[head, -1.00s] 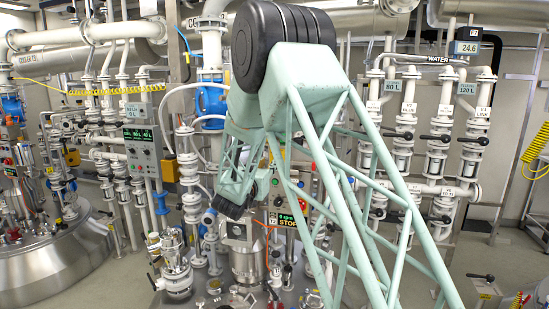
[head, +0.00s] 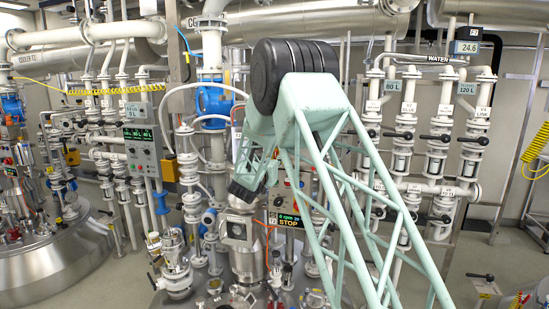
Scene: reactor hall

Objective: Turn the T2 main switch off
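The T2 control box (head: 290,202) stands behind my arm near the middle of the head view. Its small display and a yellow STOP label (head: 291,222) show on its lower part, and a T2 tag (head: 272,218) sits at its lower left. My arm's lattice link covers part of the box. I cannot make out the main switch or its position. The dark end of my arm, with my gripper (head: 243,191), is in front of and to the left of the box, apart from it in the picture. Its fingers are too small and hidden to read.
Below the box is a steel vessel top crowded with fittings, including a glass-windowed column (head: 239,232). Another control panel (head: 143,150) hangs at the left beside white pipes. Valve columns (head: 437,140) line the right.

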